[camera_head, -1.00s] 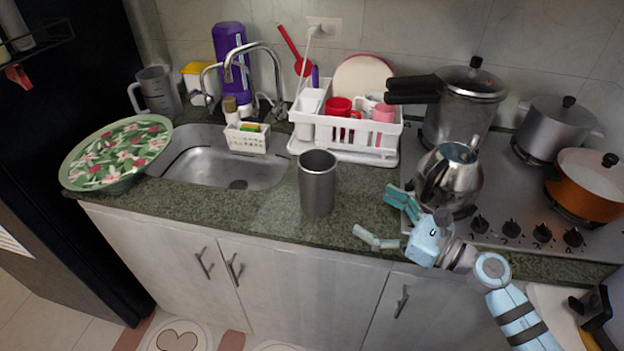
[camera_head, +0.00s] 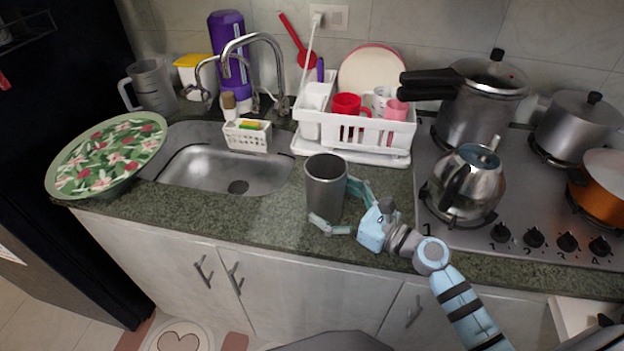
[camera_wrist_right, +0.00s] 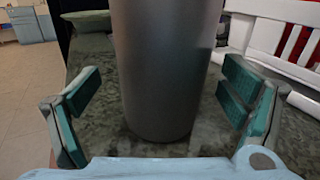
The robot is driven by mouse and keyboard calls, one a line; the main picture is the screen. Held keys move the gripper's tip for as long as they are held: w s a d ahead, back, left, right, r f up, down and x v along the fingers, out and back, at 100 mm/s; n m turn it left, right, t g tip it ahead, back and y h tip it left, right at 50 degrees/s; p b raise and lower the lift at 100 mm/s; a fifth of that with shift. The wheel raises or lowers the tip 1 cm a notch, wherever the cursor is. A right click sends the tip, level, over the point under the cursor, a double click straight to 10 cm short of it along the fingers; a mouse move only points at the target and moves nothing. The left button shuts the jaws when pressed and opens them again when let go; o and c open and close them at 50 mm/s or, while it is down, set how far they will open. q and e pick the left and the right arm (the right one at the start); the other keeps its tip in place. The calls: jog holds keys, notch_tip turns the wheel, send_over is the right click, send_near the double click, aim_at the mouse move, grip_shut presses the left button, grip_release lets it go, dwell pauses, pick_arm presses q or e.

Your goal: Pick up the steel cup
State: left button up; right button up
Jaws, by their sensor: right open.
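The steel cup (camera_head: 325,187) is a tall grey cylinder standing upright on the green granite counter, in front of the dish rack. My right gripper (camera_head: 338,206) is at the cup, with one finger in front of it and the other at its far right side. In the right wrist view the cup (camera_wrist_right: 167,70) stands between the open teal finger pads of the right gripper (camera_wrist_right: 160,105). Gaps show between the cup and both pads. The cup's top is cut off in that view. My left gripper is not in view.
A white dish rack (camera_head: 350,148) with cups and plates stands behind the cup. The sink (camera_head: 225,165) lies to the left, with a floral tray (camera_head: 105,155) beyond. A steel kettle (camera_head: 467,185) sits on the stove (camera_head: 520,215) to the right.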

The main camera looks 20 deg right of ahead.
jog(key=x, duration=0.3)
jog(key=shift+d+f, duration=0.15)
jog(key=shift+d, duration=0.05)
jog(key=shift+w+f, duration=0.2)
jog(key=shift+w, duration=0.15)
jog(key=shift+s+d+r, duration=0.1)
jog(key=shift+s+r, duration=0.2)
jog(key=shift+s, duration=0.25)
jog(key=c, duration=0.8)
jog(key=shift+c, duration=1.4)
jog(key=shift+w, duration=0.1)
jog(key=c, duration=0.4)
